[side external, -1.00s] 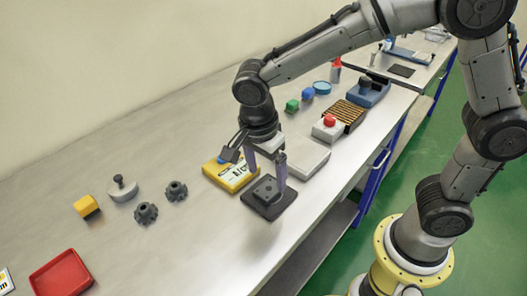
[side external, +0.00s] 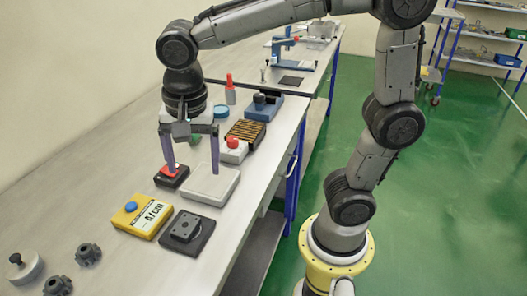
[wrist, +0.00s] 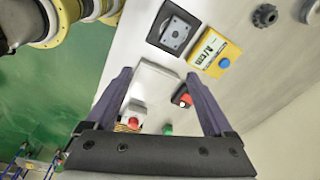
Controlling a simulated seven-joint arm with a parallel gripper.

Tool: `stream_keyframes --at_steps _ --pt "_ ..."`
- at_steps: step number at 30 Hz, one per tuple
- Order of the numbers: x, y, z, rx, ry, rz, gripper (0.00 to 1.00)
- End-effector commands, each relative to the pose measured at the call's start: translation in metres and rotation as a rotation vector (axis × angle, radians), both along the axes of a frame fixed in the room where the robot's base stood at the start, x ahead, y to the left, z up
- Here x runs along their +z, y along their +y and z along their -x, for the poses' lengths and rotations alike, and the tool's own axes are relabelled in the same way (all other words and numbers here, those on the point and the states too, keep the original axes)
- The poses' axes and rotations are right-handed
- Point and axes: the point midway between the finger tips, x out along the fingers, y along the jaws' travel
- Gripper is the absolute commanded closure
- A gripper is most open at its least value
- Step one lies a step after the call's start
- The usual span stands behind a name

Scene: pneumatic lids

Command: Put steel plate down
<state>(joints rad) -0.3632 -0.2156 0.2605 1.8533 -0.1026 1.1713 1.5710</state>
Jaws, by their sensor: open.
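The steel plate appears to be the grey plate with holes (side external: 186,226), also in the wrist view (wrist: 174,34). It lies flat on a dark square pad (side external: 205,240) near the bench's front edge, and nothing holds it. My gripper (side external: 193,168) is open and empty, with its fingers pointing down. It is above the bench, beyond the plate and apart from it, over the area of the light grey slab (side external: 212,186) and a black box with a red button (side external: 172,176). In the wrist view, my gripper (wrist: 158,75) has nothing between its fingers.
A yellow meter with a blue knob (side external: 142,216) lies left of the pad. A white box with a red button (side external: 233,151), a slatted block (side external: 246,132) and a blue box (side external: 263,107) stand behind. Dark gear-like knobs (side external: 88,254) are at front left. Bare bench lies along the left.

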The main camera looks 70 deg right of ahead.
Motion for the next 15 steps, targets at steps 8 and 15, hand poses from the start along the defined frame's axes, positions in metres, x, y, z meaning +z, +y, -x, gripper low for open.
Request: stream_keyframes --at_steps 8,15 --pt "0.013 -0.054 0.058 0.524 -0.154 0.035 0.13" --pt "0.003 -0.079 0.103 0.927 -0.271 0.18 0.13"
